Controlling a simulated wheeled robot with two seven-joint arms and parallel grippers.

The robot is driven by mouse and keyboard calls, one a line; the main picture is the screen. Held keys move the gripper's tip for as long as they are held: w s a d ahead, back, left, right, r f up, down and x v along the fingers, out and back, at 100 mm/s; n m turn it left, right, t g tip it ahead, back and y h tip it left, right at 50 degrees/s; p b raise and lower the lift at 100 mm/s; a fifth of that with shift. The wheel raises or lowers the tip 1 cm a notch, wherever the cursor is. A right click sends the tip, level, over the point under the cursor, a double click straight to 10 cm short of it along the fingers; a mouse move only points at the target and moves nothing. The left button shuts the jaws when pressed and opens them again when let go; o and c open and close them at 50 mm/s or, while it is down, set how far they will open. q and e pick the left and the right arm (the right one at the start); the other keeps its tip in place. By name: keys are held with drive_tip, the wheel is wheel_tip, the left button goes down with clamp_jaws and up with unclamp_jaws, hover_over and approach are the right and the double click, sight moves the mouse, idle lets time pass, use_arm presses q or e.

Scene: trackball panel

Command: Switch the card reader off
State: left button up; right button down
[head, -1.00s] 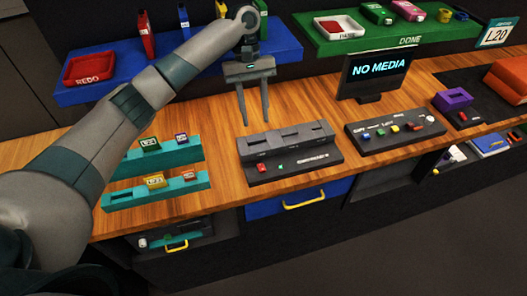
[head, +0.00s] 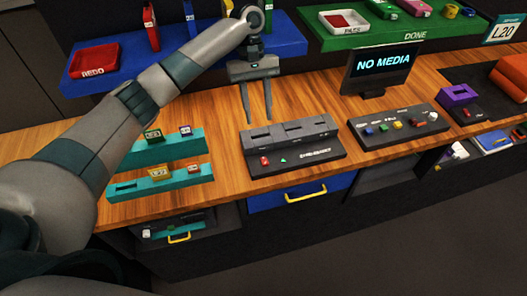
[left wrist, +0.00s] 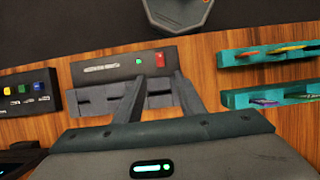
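The card reader (head: 318,153) is a dark grey device with slots along its raised back, standing on the wooden counter. On its front face are a red switch (head: 264,161) and a small green light (head: 283,160). In the left wrist view the reader (left wrist: 100,76) shows with the red switch (left wrist: 160,59) and the lit green light (left wrist: 138,61). My left gripper (head: 257,119) is open and empty, its two fingers pointing down above and behind the reader's left end, seemingly apart from it. My right gripper is out of view.
A monitor (head: 378,72) reads NO MEDIA. A panel with coloured buttons (head: 400,128) stands right of the reader. Teal racks (head: 165,186) holding small cards stand to the left. A blue shelf (head: 120,57) and a green shelf (head: 420,37) are behind.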

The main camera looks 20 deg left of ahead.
sight(264, 161)
use_arm(q)
drive_tip(key=p+x, duration=0.4)
drive_tip(key=x, duration=0.8)
drive_tip(key=shift+s+f, duration=0.1)
drive_tip(key=shift+f, duration=0.2)
drive_tip(key=shift+s+d+f+p, duration=0.1)
drive_tip(key=shift+s+f+p, duration=0.1)
drive_tip(key=shift+f+p, duration=0.3)
drive_tip(key=shift+f, duration=0.1)
clamp_jaws()
